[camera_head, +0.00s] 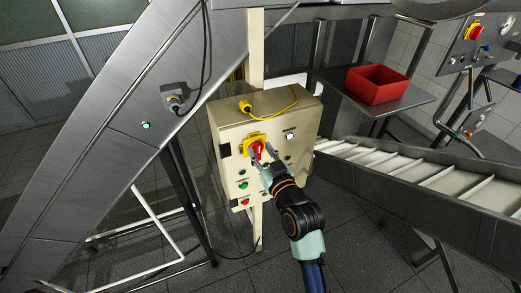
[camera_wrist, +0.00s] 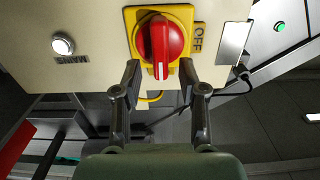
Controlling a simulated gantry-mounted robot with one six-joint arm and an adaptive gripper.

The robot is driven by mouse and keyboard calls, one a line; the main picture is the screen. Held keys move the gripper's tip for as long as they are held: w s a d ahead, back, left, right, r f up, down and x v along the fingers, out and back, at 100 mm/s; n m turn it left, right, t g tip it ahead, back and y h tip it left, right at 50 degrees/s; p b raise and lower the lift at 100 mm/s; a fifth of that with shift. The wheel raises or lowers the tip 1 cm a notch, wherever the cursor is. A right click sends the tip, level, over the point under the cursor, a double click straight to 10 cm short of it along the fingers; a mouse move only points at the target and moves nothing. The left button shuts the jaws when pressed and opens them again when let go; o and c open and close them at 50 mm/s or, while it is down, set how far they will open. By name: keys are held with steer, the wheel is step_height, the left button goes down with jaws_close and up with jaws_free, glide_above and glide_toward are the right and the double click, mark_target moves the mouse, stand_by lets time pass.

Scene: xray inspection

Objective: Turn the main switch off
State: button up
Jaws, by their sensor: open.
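The main switch is a red knob (camera_head: 257,150) on a yellow plate (camera_head: 249,141) on the front of a cream control box (camera_head: 226,128). In the wrist view the red knob (camera_wrist: 161,38) points down the picture, with a white mark at its lower end. An OFF label (camera_wrist: 198,38) stands at the right of its yellow plate (camera_wrist: 131,17). My gripper (camera_head: 264,155) is in front of the box. In the wrist view my gripper (camera_wrist: 160,71) is open and empty, its fingertips on both sides of the knob's lower end with gaps. Contact depth cannot be told.
A white light (camera_wrist: 62,44) with a MAINS label is on the panel. Green and red buttons (camera_head: 244,202) are lower on the box. A yellow cable (camera_head: 271,108) lies on top. A conveyor (camera_head: 420,175) and a red bin (camera_head: 376,84) are at the right.

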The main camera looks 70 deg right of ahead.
steer(key=shift+w+d, duration=0.1)
steer(key=shift+w, duration=0.1)
jaws_close()
